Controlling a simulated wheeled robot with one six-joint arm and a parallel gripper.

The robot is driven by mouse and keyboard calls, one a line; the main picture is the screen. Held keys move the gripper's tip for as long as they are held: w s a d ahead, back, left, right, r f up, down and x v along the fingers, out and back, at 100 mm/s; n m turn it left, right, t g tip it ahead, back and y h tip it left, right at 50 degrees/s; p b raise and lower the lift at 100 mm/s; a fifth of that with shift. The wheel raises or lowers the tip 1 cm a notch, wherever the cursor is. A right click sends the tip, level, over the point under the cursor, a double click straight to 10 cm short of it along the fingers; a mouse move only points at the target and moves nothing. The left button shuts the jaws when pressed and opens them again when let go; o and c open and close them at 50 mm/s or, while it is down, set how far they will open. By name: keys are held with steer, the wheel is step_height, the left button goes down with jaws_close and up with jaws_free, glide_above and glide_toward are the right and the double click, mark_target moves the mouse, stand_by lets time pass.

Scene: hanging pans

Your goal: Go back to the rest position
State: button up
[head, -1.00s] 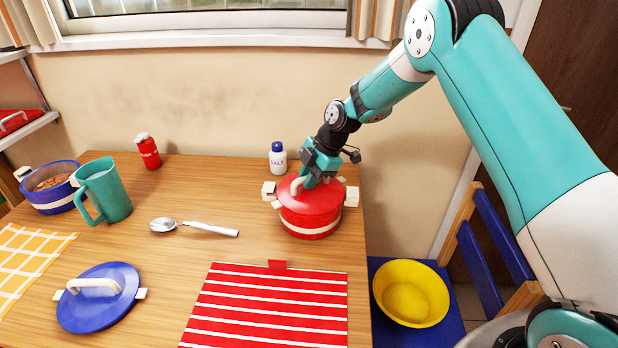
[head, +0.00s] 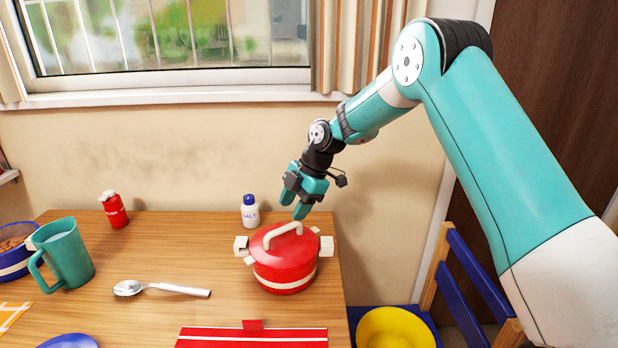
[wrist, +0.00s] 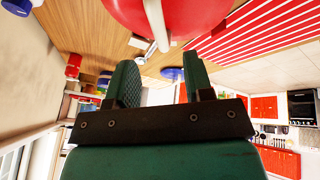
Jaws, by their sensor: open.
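My gripper (head: 295,202) is open and empty, held above the red pot in the head view. The red pot (head: 285,273) stands on the table with its red lid (head: 272,238) on it. The lid's cream handle (head: 283,232) is just below and left of my fingers, apart from them. In the wrist view my two fingers (wrist: 162,82) are spread with nothing between them. The red lid (wrist: 195,12) and its handle (wrist: 156,25) show at the top of that view.
A salt bottle (head: 250,212) stands behind the pot. A red bottle (head: 113,209), a teal mug (head: 66,255) and a spoon (head: 160,289) are to the left. A red striped mat (head: 250,337) lies in front. A yellow bowl (head: 396,330) sits on a blue chair right of the table.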

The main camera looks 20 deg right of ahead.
steer(key=w+v, duration=0.1)
steer(key=v, duration=0.9)
steer(key=s+a+r+m, duration=0.3)
steer(key=s+a, duration=0.2)
steer(key=s, duration=0.2)
steer(key=s+a+m, duration=0.2)
steer(key=s+m, duration=0.1)
steer(key=s, duration=0.6)
steer(key=s+a+m, duration=0.2)
steer(key=s+m, duration=0.2)
steer(key=s, duration=0.6)
steer(key=s+a+m+g, duration=0.1)
steer(key=s+m, duration=0.3)
steer(key=s, duration=0.6)
steer(key=shift+s+a+r+h, duration=0.15)
steer(key=shift+s+a+h, duration=0.15)
steer(key=shift+a, duration=0.35)
